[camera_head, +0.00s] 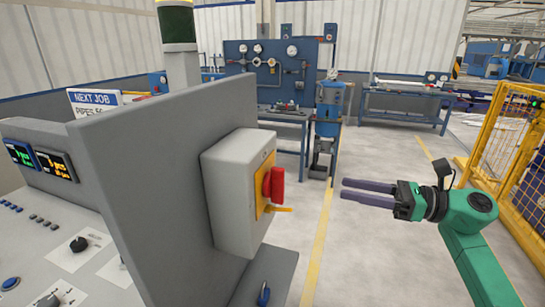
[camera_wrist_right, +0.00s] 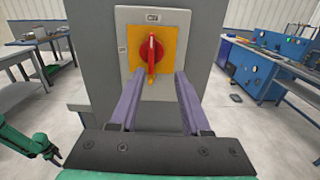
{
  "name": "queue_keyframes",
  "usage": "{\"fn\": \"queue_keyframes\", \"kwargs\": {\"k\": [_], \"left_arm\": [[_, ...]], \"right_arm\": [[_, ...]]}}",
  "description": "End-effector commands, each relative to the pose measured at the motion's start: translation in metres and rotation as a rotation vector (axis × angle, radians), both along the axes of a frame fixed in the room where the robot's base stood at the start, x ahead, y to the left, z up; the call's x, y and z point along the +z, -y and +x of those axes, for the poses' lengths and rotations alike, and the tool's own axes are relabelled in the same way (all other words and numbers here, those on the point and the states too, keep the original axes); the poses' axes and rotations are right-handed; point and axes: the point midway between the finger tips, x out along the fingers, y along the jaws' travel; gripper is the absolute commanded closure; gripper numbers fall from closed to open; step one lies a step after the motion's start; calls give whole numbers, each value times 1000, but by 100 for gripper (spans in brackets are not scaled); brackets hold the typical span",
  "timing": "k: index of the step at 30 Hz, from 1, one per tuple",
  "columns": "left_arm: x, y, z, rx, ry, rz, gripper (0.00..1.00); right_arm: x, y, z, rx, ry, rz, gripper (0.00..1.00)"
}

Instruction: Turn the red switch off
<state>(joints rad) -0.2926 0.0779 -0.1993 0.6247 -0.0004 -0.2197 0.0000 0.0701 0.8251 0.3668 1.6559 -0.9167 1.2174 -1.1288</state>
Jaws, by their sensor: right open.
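The red switch (camera_head: 274,185) is a rotary handle on a yellow plate (camera_head: 263,183), on the side of a grey box (camera_head: 229,190). In the right wrist view the red switch (camera_wrist_right: 151,55) faces me, its handle standing upright. My right gripper (camera_head: 347,190) is open and empty, to the right of the switch with a clear gap, its fingers pointing at it. In the right wrist view its two purple fingers (camera_wrist_right: 158,77) lie below and to either side of the handle, not touching it. My left gripper (camera_wrist_right: 54,157) shows small at lower left in that view; its opening is unclear.
The box is fixed to a grey upright panel (camera_head: 148,190) of a console with knobs and displays. An orange tab (camera_head: 281,209) sticks out under the switch. A yellow fence (camera_head: 510,160) stands at right. Blue workbenches (camera_head: 405,105) are behind. Floor space around my right gripper is clear.

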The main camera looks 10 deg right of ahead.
Motion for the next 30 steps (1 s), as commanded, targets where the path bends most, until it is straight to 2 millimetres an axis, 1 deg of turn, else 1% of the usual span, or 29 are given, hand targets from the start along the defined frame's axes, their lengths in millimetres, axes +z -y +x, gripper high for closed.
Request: {"fn": "queue_keyframes", "kwargs": {"k": [2, 5, 8, 12, 15, 18, 21, 23, 30], "left_arm": [[3, 0, 1, 0, 1, 1, 50], [12, 0, -1, 0, -1, 0, 50], [27, -2, -10, 0, -16, 2, 50], [50, -4, -21, -1, -34, 7, 50], [64, -5, -20, 0, -34, 8, 50], [75, -4, -14, -1, -24, 6, 50], [81, -3, -3, -2, -6, 5, 50], [82, -3, 1, -2, 1, 4, 50], [80, -3, -3, -2, -6, 4, 50]], "right_arm": [[4, -5, -2, 14, 20, -32, 53], [6, -15, 4, 15, 19, -30, 53], [10, -34, 16, 15, 18, -25, 53], [12, -67, 37, 14, 18, -20, 53], [11, -89, 52, 13, 16, -19, 53], [9, -108, 64, 13, 16, -19, 53], [6, -120, 72, 11, 15, -21, 53], [4, -124, 74, 11, 17, -22, 53], [1, -126, 75, 11, 15, -23, 53]]}}
